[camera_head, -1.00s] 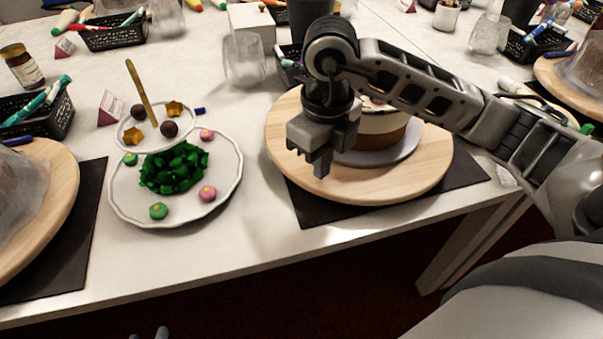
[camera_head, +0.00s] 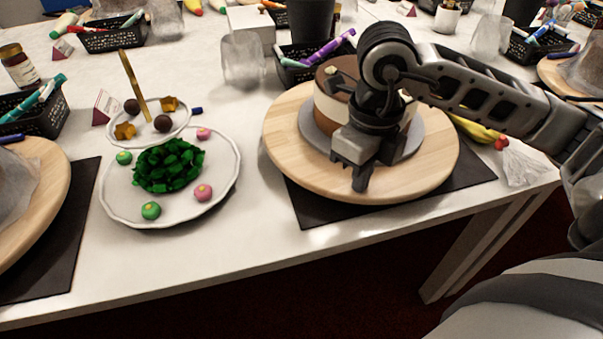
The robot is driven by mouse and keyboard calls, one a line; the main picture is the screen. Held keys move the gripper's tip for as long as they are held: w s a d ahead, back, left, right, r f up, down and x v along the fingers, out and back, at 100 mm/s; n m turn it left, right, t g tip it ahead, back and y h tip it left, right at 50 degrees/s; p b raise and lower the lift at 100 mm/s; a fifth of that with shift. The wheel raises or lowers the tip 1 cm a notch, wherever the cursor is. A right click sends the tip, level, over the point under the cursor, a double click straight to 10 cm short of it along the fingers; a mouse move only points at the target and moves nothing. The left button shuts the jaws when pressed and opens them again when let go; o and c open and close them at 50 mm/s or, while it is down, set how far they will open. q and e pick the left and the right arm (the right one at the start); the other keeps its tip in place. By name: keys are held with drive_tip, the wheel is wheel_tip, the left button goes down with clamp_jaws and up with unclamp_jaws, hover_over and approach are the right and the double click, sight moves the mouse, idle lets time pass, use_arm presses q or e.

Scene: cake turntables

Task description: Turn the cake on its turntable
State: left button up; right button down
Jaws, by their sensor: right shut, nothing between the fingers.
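A round brown-and-cream layered cake (camera_head: 323,103) sits on a grey disc (camera_head: 318,137) on a wooden turntable (camera_head: 283,136). The turntable stands on a black mat (camera_head: 313,211) near the table's front edge. My right gripper (camera_head: 360,180) is shut and empty. It points down over the front part of the turntable, in front of the cake. Its arm comes in from the right and hides the right part of the cake. Whether the fingertips touch the wood I cannot tell. My left gripper is not in view.
A two-tier white stand (camera_head: 222,185) with sweets stands left of the turntable. A second wooden turntable (camera_head: 55,200) is at the far left. Behind are a clear cup (camera_head: 243,62) and a black basket of pens (camera_head: 290,75). Bananas (camera_head: 475,129) lie to the right.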

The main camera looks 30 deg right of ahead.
sight(398, 188)
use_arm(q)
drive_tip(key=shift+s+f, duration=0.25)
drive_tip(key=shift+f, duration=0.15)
use_arm(e)
drive_tip(key=shift+s, duration=0.1)
